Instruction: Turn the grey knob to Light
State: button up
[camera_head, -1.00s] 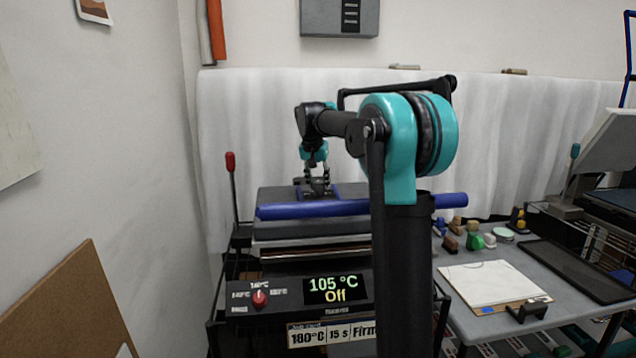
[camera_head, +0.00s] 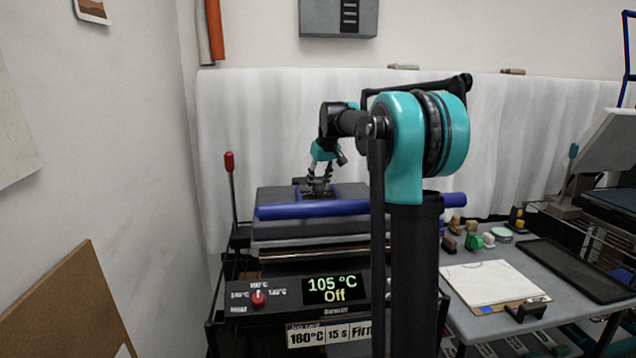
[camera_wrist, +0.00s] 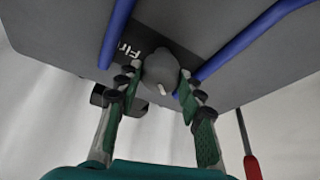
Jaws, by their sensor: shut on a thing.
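The grey knob (camera_wrist: 160,70) sits on a dark label plate on top of the heat press. In the wrist view its white pointer mark faces the bottom of the picture, slightly right. My gripper (camera_wrist: 157,80) has its green-padded fingers on both sides of the knob, shut on it. In the head view my gripper (camera_head: 318,187) is at the press top, behind the blue bar, and the knob is hard to make out there. Part of the word "Firm" shows beside the knob; I cannot see a "Light" label.
Blue bars (camera_head: 310,209) run beside the knob on the press top. A red-tipped lever (camera_head: 229,162) stands at the left. The front panel (camera_head: 250,293) has a red knob and a display reading 105 °C, Off. A table with a clipboard (camera_head: 492,286) is at right.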

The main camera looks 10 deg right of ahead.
jog(key=shift+n, duration=0.4)
jog(key=o, duration=1.2)
jog(key=shift+c, duration=0.2)
jog(key=v, duration=1.2)
jog(key=shift+d, duration=0.25)
